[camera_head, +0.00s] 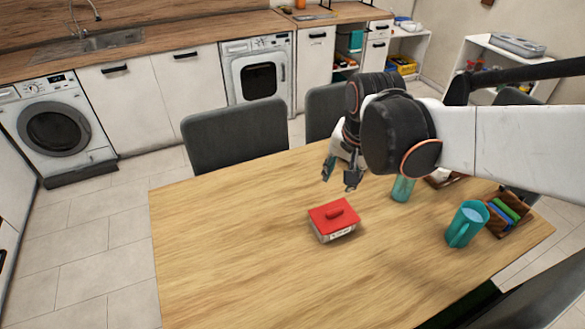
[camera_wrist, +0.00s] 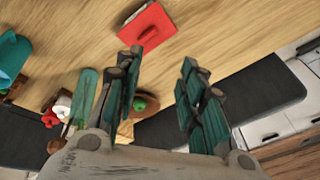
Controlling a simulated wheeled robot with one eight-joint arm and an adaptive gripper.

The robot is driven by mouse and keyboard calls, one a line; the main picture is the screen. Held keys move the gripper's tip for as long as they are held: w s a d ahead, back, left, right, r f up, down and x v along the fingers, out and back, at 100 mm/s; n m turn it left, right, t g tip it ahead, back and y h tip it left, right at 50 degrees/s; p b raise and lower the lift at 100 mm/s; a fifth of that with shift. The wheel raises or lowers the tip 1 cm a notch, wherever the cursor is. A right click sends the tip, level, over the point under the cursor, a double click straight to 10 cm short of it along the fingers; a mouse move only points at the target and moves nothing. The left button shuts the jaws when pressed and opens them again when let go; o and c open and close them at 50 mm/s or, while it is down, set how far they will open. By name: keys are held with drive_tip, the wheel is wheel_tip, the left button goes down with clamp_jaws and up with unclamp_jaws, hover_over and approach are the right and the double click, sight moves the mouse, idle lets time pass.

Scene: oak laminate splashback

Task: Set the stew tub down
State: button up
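The stew tub (camera_head: 335,222) is a small box with a red lid and handle and a pale label on its side. It stands upright on the wooden table (camera_head: 230,240), near the middle. Its red lid also shows at the top of the wrist view (camera_wrist: 146,26). My gripper (camera_head: 341,180) is above the table, behind the tub and apart from it. In the wrist view my gripper (camera_wrist: 160,75) has its two green-padded fingers spread, with nothing between them.
A teal mug (camera_head: 466,224), a teal glass (camera_head: 402,188) and a wooden holder with coloured items (camera_head: 506,214) stand at the table's right. Grey chairs (camera_head: 236,136) line the far edge. The table's left half is clear.

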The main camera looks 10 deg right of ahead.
drive_tip(key=w+d+f+m+g, duration=0.2)
drive_tip(key=w+f+m, duration=0.2)
drive_tip(key=w, duration=0.1)
drive_tip(key=m+g, duration=0.2)
drive_tip(key=m, duration=0.2)
hover_over(335, 211)
drive_tip(key=f+b, duration=0.1)
drive_tip(key=f, duration=1.4)
drive_tip(key=shift+a+f, duration=0.15)
drive_tip(key=shift+a, duration=0.05)
drive_tip(key=shift+d+f+b, duration=0.2)
drive_tip(key=shift+f+b, duration=0.9)
drive_tip(key=shift+f, duration=1.6)
drive_tip(key=shift+r, duration=0.1)
drive_tip(key=shift+c, duration=0.3)
clamp_jaws()
